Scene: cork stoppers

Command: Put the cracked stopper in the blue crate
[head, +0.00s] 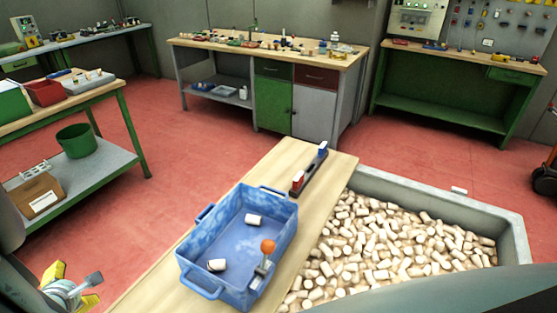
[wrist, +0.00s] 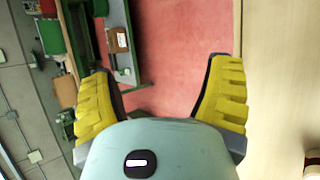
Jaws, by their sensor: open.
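The blue crate (head: 235,292) stands on the wooden bench in the head view. Two pale stoppers lie in it, one toward the back (head: 255,220) and one near the front left (head: 217,265). I cannot make out a crack on any stopper. My gripper (head: 72,287) is at the lower left of the head view, left of the bench and apart from the crate. In the wrist view its yellow fingers (wrist: 163,72) are spread wide with nothing between them, and the red floor shows beyond.
A large grey bin (head: 512,232) full of loose stoppers stands right of the wooden bench (head: 160,283). An orange-knobbed tool (head: 267,247) is at the crate's right side. A dark rack (head: 312,172) with red and blue items lies behind the crate. Open red floor (head: 190,150) lies behind.

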